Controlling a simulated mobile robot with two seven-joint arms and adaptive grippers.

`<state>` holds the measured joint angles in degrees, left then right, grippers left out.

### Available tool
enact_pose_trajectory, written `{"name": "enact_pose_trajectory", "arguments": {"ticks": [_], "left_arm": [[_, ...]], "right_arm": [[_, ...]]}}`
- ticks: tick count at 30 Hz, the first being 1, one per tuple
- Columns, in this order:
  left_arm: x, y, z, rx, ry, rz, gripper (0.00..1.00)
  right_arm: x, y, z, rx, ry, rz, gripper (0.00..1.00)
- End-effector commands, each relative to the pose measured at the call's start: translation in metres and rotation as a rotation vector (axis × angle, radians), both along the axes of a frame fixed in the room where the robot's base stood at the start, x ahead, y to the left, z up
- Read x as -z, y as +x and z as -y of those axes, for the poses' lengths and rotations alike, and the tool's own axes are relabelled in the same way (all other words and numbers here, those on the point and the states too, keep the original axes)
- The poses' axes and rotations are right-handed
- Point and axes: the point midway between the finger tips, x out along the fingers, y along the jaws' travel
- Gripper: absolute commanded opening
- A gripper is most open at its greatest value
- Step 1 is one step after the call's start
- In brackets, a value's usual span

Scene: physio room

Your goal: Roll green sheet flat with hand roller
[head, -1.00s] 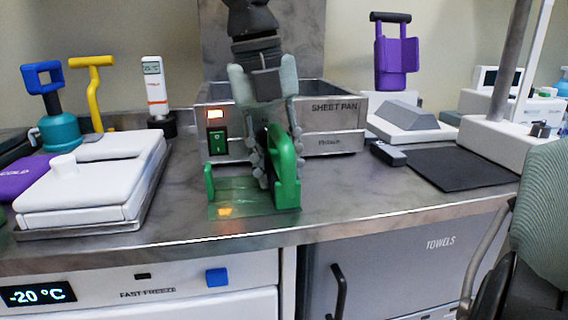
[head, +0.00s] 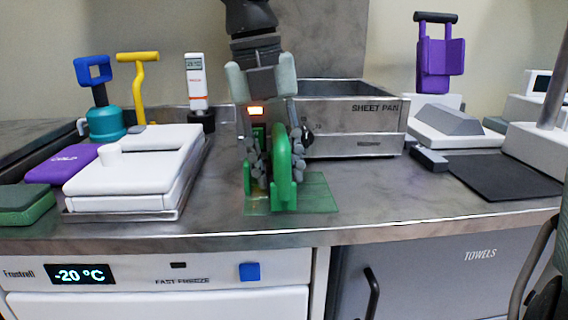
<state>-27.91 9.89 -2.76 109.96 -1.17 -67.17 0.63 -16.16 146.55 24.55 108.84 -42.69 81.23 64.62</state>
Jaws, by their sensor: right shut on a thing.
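The thin green sheet (head: 318,197) lies on the steel counter near its front edge. Its right part looks flat and shiny. A narrow green upright piece (head: 247,180) stands at its left end; it may be a raised edge of the sheet, but I cannot tell for sure. My right gripper (head: 266,165) points down over the left half of the sheet and is shut on the green hand roller (head: 282,172). The roller stands upright on or just above the sheet; contact is hard to tell. The fingers hide part of it.
A steel sheet pan unit (head: 355,135) stands close behind the gripper. A white lidded box (head: 130,185) on a tray is to the left, with a dark green pad (head: 25,203) beyond it. A black mat (head: 505,178) lies to the right. Bare counter separates sheet and mat.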

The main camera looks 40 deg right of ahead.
Motion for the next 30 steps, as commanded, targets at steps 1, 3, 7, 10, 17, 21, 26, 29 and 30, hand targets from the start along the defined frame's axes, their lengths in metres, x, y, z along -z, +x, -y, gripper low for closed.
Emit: {"name": "enact_pose_trajectory", "arguments": {"ticks": [1, 3, 7, 10, 17, 21, 26, 29, 30], "left_arm": [[0.0, 0.0, 0.0, 0.0, 0.0, 0.0, 0.28], [0.0, 0.0, 0.0, 0.0, 0.0, 0.0, 0.28], [-0.002, 0.0, 0.0, 0.0, 0.0, 0.0, 0.28], [-0.006, 0.0, 0.0, 0.0, 0.0, 0.0, 0.28], [-0.02, 0.0, 0.0, 0.0, 0.0, 0.0, 0.28], [-0.027, 0.0, 0.0, 0.0, 0.0, 0.0, 0.28], [-0.036, 0.0, 0.0, 0.0, 0.0, 0.0, 0.28], [-0.042, 0.0, 0.0, 0.0, 0.0, 0.0, 0.28], [-0.045, 0.0, 0.0, 0.0, 0.0, 0.0, 0.28]], "right_arm": [[0.0, 0.0, 0.0, 0.0, -0.001, 0.001, 0.0], [0.0, 0.0, 0.0, 0.0, -0.001, 0.001, 0.0], [-0.003, 0.0, 0.0, 0.0, -0.001, 0.001, 0.0], [-0.009, 0.0, 0.0, 0.0, -0.001, 0.001, 0.0], [-0.028, 0.0, 0.0, 0.0, 0.0, 0.002, 0.0], [-0.039, 0.0, 0.0, 0.0, -0.001, 0.001, 0.0], [-0.052, 0.0, 0.0, 0.0, -0.001, 0.0, 0.0], [-0.06, 0.0, 0.0, 0.0, -0.001, 0.001, 0.0], [-0.063, 0.0, 0.0, 0.0, -0.001, 0.001, 0.0]]}}
